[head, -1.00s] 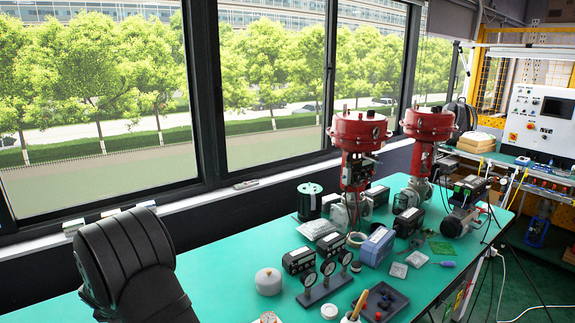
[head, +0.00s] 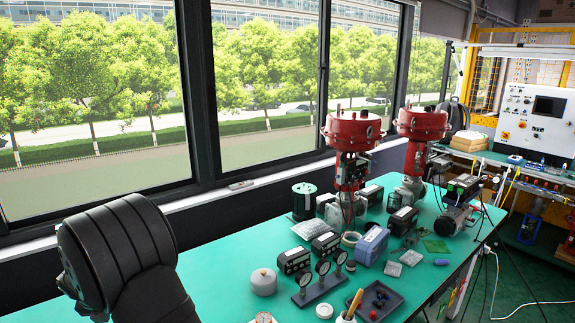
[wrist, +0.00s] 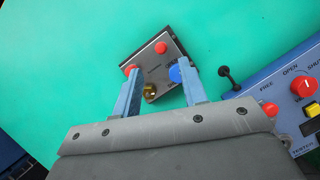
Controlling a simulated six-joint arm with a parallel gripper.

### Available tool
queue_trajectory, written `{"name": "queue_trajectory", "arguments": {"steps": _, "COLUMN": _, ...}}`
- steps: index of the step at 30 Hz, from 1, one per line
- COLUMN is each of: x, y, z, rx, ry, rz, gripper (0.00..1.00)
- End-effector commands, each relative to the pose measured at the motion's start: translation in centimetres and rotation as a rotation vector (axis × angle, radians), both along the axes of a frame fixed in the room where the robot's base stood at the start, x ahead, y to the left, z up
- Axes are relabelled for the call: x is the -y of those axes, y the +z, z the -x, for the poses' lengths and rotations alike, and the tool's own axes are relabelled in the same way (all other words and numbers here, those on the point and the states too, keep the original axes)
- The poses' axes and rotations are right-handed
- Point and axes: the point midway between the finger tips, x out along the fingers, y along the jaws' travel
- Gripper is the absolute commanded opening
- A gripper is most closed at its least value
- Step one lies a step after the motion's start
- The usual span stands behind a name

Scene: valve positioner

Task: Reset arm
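My gripper (wrist: 160,66) shows in the wrist view with its two blue-grey fingers spread apart. Between and beyond the fingertips is a small dark box (wrist: 157,62) with a grey face, red buttons, a brass fitting and a blue round part, on the green surface. The fingers partly cover the box, and I cannot tell whether they touch it. Nothing is visibly clamped. In the head view a black part of my arm stands at the lower left; the gripper itself is out of that view.
A blue tester box (wrist: 290,105) with red and yellow knobs lies right of the gripper. In the head view, the green table (head: 215,270) carries red-topped valves (head: 352,130), a gauge stand (head: 318,290) and a dark tray (head: 372,300). The table's left part is mostly clear.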

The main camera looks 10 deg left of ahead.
Motion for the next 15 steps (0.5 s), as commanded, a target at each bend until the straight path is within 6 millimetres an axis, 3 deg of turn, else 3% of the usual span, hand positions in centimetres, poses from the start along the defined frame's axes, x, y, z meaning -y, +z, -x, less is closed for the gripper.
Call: {"name": "queue_trajectory", "arguments": {"steps": 15, "x": 1.3, "y": 9.7, "z": 3.8, "rx": 0.001, "ry": 0.002, "rz": -0.004, "gripper": 0.39}}
